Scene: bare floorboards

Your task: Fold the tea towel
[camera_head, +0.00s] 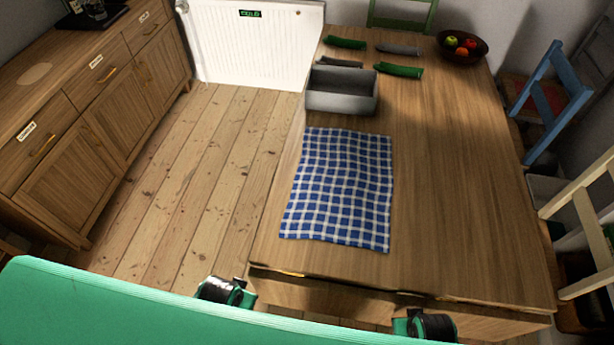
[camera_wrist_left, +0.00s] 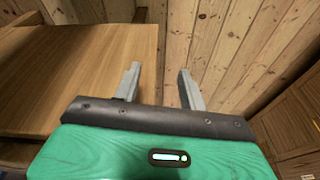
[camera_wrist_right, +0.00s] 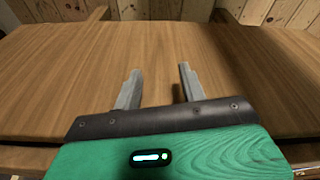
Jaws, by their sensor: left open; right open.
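The tea towel (camera_head: 338,188) is blue with a white check. It lies spread out flat on the wooden table, near its left edge, with slight ripples. In the head view only parts of my arms show at the table's near edge, and my fingertips are out of sight there. My left gripper (camera_wrist_left: 158,85) is open and empty in the left wrist view, beside the table's edge with floorboards beyond. My right gripper (camera_wrist_right: 156,88) is open and empty in the right wrist view, with bare tabletop beyond it. Neither wrist view shows the towel.
On the table (camera_head: 450,180), a grey bin (camera_head: 342,90) stands behind the towel. Several folded green and grey cloths (camera_head: 398,70) lie farther back, near a fruit bowl (camera_head: 462,46). The tabletop right of the towel is clear. Chairs stand on the right, a sideboard (camera_head: 90,100) on the left.

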